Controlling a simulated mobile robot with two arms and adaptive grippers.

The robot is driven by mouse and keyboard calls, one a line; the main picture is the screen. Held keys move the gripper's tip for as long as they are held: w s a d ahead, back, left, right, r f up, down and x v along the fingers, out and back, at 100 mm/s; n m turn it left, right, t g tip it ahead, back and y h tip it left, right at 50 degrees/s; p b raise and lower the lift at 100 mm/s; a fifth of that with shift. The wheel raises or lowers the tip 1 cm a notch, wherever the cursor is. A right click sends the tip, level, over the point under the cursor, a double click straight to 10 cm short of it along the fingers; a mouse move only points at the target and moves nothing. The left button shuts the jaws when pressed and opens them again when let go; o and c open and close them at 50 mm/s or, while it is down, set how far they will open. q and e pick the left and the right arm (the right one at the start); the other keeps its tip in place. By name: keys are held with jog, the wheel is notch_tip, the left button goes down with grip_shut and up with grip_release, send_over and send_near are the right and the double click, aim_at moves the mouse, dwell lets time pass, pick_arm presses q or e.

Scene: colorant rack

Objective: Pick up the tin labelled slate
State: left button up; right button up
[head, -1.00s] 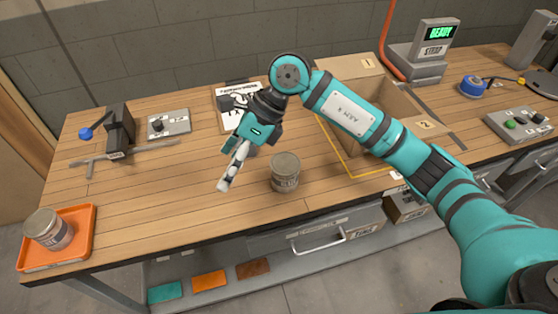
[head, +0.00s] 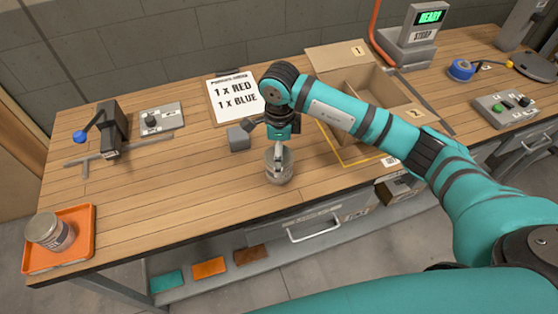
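A grey metal tin (head: 279,172) stands upright on the wooden bench near its front edge. A second tin (head: 48,232) stands in an orange tray (head: 86,240) at the far left. I cannot read either label clearly, so I cannot tell which one says slate. My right gripper (head: 279,157) points down at the top of the middle tin, with its fingers overlapping the tin in the picture. I cannot tell whether the fingers are open or shut, or whether they touch the tin. My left gripper is out of view.
A grey block (head: 238,138) sits just left of my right gripper. A clipboard (head: 235,98) reads "1 x RED, 1 x BLUE". An open cardboard box (head: 336,58) stands behind my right arm. The bench's left half is mostly clear between the tray and the lever device (head: 113,128).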

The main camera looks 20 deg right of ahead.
jog(key=shift+s+f, duration=0.1)
jog(key=shift+f, duration=0.35)
notch_tip(320, 180, down, 4)
jog(key=shift+a+r+p, duration=0.1)
jog(key=shift+r+p, duration=0.1)
jog(key=shift+p, duration=1)
jog(key=shift+f, duration=0.6)
jog(key=c, duration=1.4)
